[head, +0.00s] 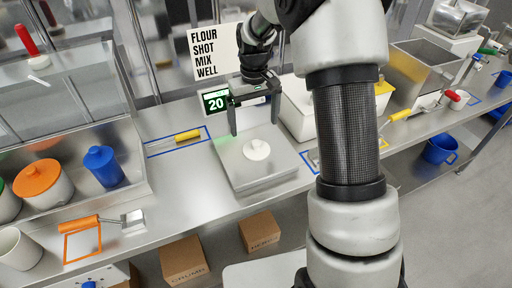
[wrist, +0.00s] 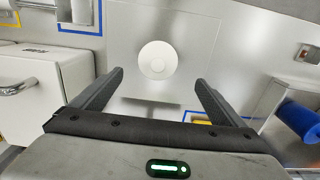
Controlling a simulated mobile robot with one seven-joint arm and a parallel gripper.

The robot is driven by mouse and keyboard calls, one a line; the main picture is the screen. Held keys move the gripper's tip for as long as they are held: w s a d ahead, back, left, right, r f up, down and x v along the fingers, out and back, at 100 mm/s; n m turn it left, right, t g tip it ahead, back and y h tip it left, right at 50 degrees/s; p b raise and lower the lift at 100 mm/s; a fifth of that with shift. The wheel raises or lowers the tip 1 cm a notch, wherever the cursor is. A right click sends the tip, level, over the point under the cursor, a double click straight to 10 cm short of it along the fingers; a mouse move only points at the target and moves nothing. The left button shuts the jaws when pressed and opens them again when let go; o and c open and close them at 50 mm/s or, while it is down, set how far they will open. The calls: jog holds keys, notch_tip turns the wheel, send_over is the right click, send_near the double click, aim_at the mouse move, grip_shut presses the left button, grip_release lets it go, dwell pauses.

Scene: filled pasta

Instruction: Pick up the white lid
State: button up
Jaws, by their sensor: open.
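The white lid (head: 256,149) is a small round disc with a raised knob. It lies on the flat metal plate of a scale (head: 240,178) on the steel counter. In the wrist view the lid (wrist: 158,60) shows beyond and between the fingertips, apart from both. My gripper (head: 254,114) is open and empty, pointing down above the scale, with the lid below it. In the wrist view the two fingers of my gripper (wrist: 160,84) are spread wider than the lid.
The scale's display (head: 215,101) reads 20 and stands behind the plate, near my gripper. A white bin (head: 298,108) is close on the right. A yellow-handled tool (head: 187,135) lies left. Orange-lidded (head: 37,178) and blue (head: 103,167) containers stand further left.

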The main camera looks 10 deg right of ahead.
aim_at(257, 142)
notch_tip(257, 142, down, 4)
jog(key=shift+r, duration=0.2)
jog(key=shift+s+d+f+p, duration=0.15)
jog(key=shift+f+p, duration=0.1)
jog(key=shift+f, duration=1.15)
jog(key=shift+w+d+f+p, duration=0.15)
jog(key=shift+f+p, duration=0.1)
jog(key=shift+f, duration=1.1)
jog(key=shift+s, duration=0.1)
jog(key=shift+c, duration=0.2)
jog(key=c, duration=1.1)
